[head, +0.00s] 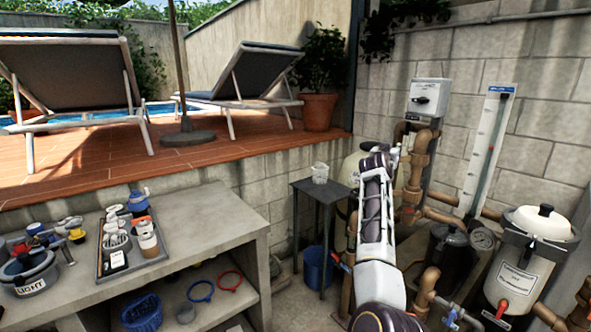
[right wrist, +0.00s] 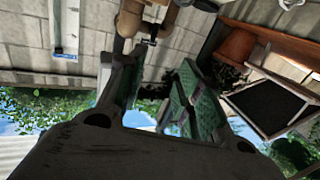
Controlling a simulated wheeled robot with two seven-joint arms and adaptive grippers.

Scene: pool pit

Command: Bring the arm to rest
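My right arm (head: 375,220) reaches up and forward from the bottom edge of the head view, toward the pipes by the wall. Its gripper is mostly hidden behind the arm there. In the right wrist view my right gripper (right wrist: 158,80) is open, with its two green-padded fingers apart and nothing held between them. That view is tilted and upside down. A brown pipe with a valve (right wrist: 145,42) shows beyond the fingers; I cannot tell whether anything touches it. My left gripper is not in view.
Brown pipes (head: 416,165), a grey switch box (head: 428,97), a flow gauge (head: 487,150) and a white-lidded canister (head: 530,265) crowd the right. A concrete bench (head: 195,225) with a tray (head: 104,268) stands left.

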